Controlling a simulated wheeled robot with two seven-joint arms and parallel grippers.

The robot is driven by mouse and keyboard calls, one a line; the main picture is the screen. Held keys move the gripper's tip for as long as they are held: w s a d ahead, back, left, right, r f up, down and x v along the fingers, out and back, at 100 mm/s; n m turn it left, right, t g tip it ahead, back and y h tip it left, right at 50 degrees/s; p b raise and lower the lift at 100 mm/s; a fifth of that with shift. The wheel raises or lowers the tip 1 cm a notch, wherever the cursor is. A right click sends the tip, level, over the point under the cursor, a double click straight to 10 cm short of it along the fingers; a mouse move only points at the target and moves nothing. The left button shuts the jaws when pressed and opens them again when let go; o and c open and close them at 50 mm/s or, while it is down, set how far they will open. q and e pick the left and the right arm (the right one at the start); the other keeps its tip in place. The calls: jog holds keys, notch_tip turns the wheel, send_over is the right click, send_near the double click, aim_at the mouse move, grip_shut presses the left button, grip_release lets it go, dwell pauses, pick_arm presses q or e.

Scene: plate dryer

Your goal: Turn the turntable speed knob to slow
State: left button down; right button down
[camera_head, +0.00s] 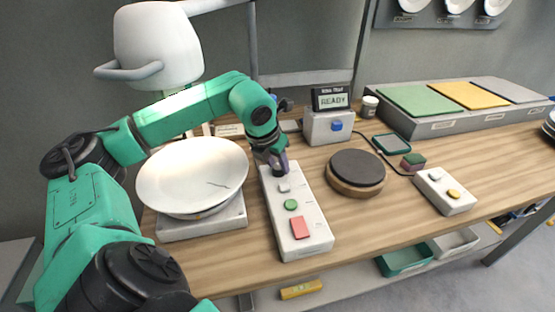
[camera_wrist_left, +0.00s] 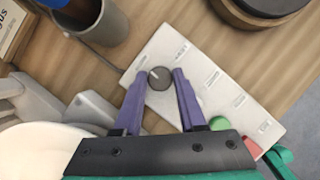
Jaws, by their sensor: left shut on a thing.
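The dark round speed knob (camera_wrist_left: 160,78) with a pale pointer mark sits at one end of a long white control panel (camera_wrist_left: 190,62); in the head view the panel (camera_head: 318,237) stands left of the turntable. My left gripper (camera_wrist_left: 163,80), with purple fingers, is shut on the knob, one finger on each side. In the head view this gripper (camera_head: 277,163) is at the far end of the panel and largely covers the knob. The pointer tilts toward the upper left in the wrist view. The label lettering is too small to read. The dark round turntable (camera_head: 357,170) lies flat. My right gripper is not in view.
The panel also carries a small light switch (camera_head: 285,188), a green button (camera_head: 291,205) and a red button (camera_head: 300,228). A white bowl (camera_head: 192,172) stands close on the left. A display box (camera_head: 328,125) reading READY stands behind.

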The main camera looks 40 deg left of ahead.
pick_arm(q)
jog(key=shift+s+f, duration=0.1)
dwell(0.5)
jog(key=shift+c, duration=2.4)
grip_release()
